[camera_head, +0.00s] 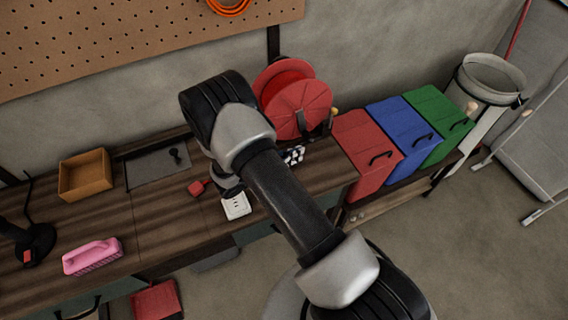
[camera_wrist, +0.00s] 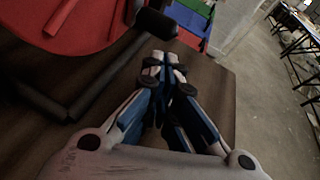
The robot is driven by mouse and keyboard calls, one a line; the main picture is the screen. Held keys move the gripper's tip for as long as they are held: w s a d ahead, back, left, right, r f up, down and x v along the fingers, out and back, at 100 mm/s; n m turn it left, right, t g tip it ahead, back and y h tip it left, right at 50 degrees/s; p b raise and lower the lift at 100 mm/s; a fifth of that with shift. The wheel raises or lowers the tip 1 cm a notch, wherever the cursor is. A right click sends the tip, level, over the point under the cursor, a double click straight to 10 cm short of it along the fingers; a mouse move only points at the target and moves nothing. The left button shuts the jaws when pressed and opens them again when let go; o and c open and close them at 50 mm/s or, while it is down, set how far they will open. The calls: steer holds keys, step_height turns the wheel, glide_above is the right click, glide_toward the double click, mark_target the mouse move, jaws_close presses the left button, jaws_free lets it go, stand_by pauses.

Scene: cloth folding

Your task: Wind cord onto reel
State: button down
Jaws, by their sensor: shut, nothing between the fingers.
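The red reel (camera_head: 303,104) stands upright on a dark frame at the right part of the workbench. Its red disc (camera_wrist: 60,25) fills the upper left of the wrist view, with part of the dark frame (camera_wrist: 85,95) below it. My gripper (camera_wrist: 166,62) is shut and empty beside the reel frame, above the brown bench top. A dark cylindrical grip (camera_wrist: 155,22) lies just beyond the fingertips; I cannot tell whether they touch it. In the head view my gripper (camera_head: 293,155) shows partly behind my arm. No cord is clearly seen on the reel.
A small red piece (camera_head: 197,187) and a white socket plate (camera_head: 237,205) lie on the bench. Red (camera_head: 367,150), blue (camera_head: 402,130) and green (camera_head: 438,118) bins stand right. An orange coil (camera_head: 230,6) hangs on the pegboard.

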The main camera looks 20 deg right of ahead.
steer(key=shift+w+d+r, duration=0.15)
steer(key=shift+d+r, duration=0.05)
steer(key=shift+d, duration=0.2)
steer(key=shift+w+d+r, duration=0.15)
steer(key=shift+d+r, duration=0.05)
steer(key=shift+d, duration=0.2)
steer(key=shift+d+f+h+b, duration=0.15)
steer(key=shift+d+h+b, duration=0.15)
steer(key=shift+b, duration=0.15)
stand_by(0.3)
steer(key=shift+d+f+h+b, duration=0.1)
steer(key=shift+d+h+b, duration=0.2)
steer(key=shift+h+b, duration=0.1)
steer(key=shift+d+b, duration=0.45)
steer(key=shift+d, duration=0.05)
steer(key=d+h+b, duration=0.1)
steer(key=d, duration=0.2)
steer(key=shift+d+n+h, duration=0.15)
steer(key=shift+n+h, duration=0.15)
steer(key=shift+w+d+r+b, duration=0.15)
steer(key=shift+d+r+b, duration=0.15)
steer(key=shift+r, duration=0.05)
steer(key=shift+d+r+p, duration=0.25)
steer(key=shift+d+r, duration=0.3)
steer(key=shift+d, duration=0.25)
steer(key=shift+d+r+p, duration=0.2)
steer(key=shift+d+r, duration=0.3)
steer(key=shift+d, duration=0.3)
steer(key=shift+d+r, duration=0.1)
steer(key=shift+d, duration=0.05)
